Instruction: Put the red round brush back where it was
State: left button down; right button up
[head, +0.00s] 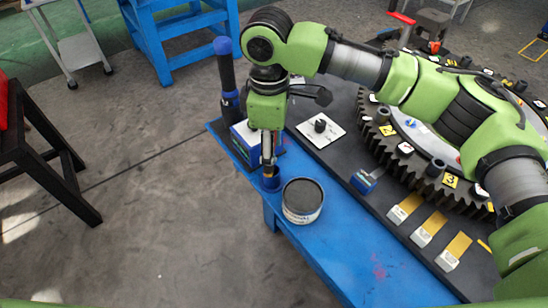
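I cannot make out a red round brush in the head view. My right gripper (269,155) points down at the left end of the blue bench (345,262). A small blue round thing with a yellowish band (271,183) is right at its fingertips. I cannot tell whether the fingers are shut on it or only above it. An open-looking tin with a dark grey top and pale label (302,205) stands just right of it. My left gripper is not in view.
A blue and white box (244,148) and a tall blue and black tool (227,80) stand behind the gripper. A large dark gear (390,150), a small blue block (363,181) and several white-and-gold pieces (430,228) lie on the dark top. The bench's front part is clear.

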jog(key=s+f, duration=0.1)
jog(key=f, duration=0.2)
jog(key=shift+s+d, duration=0.1)
jog(key=shift+s, duration=0.25)
jog(key=shift+g, duration=0.3)
jog(key=r, duration=0.2)
jog(key=w+r, duration=0.1)
jog(key=r, duration=0.1)
jog(key=w+a+r, duration=0.1)
jog(key=r, duration=0.1)
jog(key=shift+r, duration=0.15)
jog(key=r, duration=0.5)
jog(key=shift+s+r, duration=0.25)
jog(key=shift+w+r, duration=0.2)
